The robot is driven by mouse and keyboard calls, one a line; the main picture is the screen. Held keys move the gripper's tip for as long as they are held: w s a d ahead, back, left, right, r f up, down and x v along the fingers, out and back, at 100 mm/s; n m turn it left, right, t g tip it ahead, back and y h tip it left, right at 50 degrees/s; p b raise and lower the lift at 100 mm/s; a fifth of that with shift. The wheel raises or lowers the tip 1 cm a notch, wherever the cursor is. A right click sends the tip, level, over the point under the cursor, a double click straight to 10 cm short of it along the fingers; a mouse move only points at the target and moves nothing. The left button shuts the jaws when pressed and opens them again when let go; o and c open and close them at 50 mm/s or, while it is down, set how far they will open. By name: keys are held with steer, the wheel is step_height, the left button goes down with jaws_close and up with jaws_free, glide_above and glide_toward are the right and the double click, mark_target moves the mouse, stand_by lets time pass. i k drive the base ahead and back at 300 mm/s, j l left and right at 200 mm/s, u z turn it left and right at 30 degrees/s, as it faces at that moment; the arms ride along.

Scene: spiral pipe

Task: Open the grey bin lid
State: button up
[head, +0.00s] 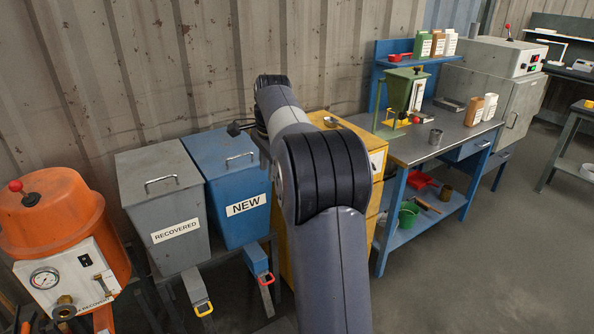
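The grey bin (178,240), labelled RECOVERED, stands left of centre against the corrugated wall. Its flat grey lid (150,165) lies shut on top, with a metal bar handle (161,181) near the front edge. My arm rises through the middle of the view and bends over to the right of the bins. A small dark part at the arm's end (238,128) shows above the back of the blue bin's lid, apart from the grey lid. My gripper's fingers cannot be made out; the arm hides most of that end.
A blue bin (240,205), labelled NEW, stands right beside the grey one, its lid (215,150) shut. An orange machine (70,215) with a gauge stands close on the left. A yellow cabinet (350,130) and blue workbench (430,145) are right. Space above the grey lid is clear.

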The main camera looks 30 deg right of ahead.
mark_target(154, 172)
steer(key=i+j, duration=0.3)
steer(key=j, duration=0.15)
steer(key=i+j, duration=0.65)
steer(key=j, duration=0.25)
